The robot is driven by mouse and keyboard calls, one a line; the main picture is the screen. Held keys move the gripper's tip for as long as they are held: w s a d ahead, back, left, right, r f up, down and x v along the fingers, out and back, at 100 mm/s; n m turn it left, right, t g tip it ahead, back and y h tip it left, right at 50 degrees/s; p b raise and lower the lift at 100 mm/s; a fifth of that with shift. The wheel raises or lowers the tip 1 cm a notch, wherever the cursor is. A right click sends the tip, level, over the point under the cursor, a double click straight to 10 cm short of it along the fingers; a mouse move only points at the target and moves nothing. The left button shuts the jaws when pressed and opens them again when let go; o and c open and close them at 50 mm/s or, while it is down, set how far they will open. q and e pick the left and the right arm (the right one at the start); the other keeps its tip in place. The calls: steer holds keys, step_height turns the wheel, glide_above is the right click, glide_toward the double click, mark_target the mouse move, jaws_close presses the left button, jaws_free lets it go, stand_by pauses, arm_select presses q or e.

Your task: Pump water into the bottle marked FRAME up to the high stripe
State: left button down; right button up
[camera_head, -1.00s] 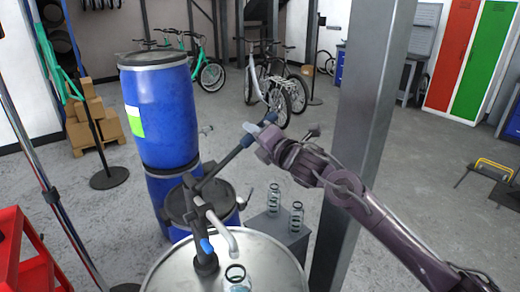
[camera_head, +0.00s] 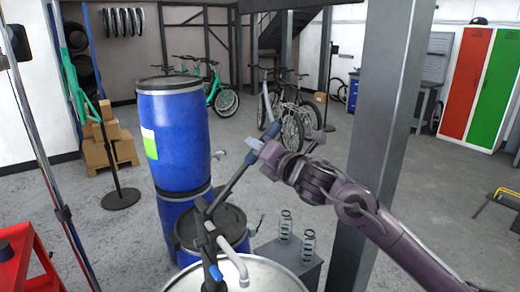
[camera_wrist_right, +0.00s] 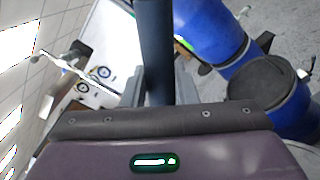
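The pump's dark handle (camera_head: 232,180) slants up from the pump head above the pale drum (camera_head: 262,278). My right gripper (camera_head: 268,155) is at the handle's upper end. In the right wrist view the handle (camera_wrist_right: 154,45) runs between the two fingers (camera_wrist_right: 158,90), which look closed around it. The grey spout (camera_head: 235,258) curves down to the bottom edge of the head view. Two clear bottles, one behind (camera_head: 285,224) and one in front (camera_head: 308,246), stand on a grey box. Their markings are too small to read. No bottle under the spout can be made out. My left gripper is out of view.
A tall blue barrel (camera_head: 172,145) and a lower dark-lidded one (camera_head: 215,222) stand behind the pump. A grey post (camera_head: 375,130) rises just right of the box (camera_head: 292,262). A red cart (camera_head: 25,260) is at the left. Open floor lies behind.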

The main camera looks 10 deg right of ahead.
steer(key=o, duration=0.4)
steer(key=shift+r, duration=0.15)
steer(key=shift+s, duration=0.1)
steer(key=shift+s+d+f, duration=0.15)
steer(key=shift+s+f, duration=0.05)
steer(key=shift+s, duration=0.05)
steer(key=b+v, duration=0.2)
steer(key=v, duration=0.5)
steer(key=shift+r+b, duration=0.2)
steer(key=shift+b, duration=0.2)
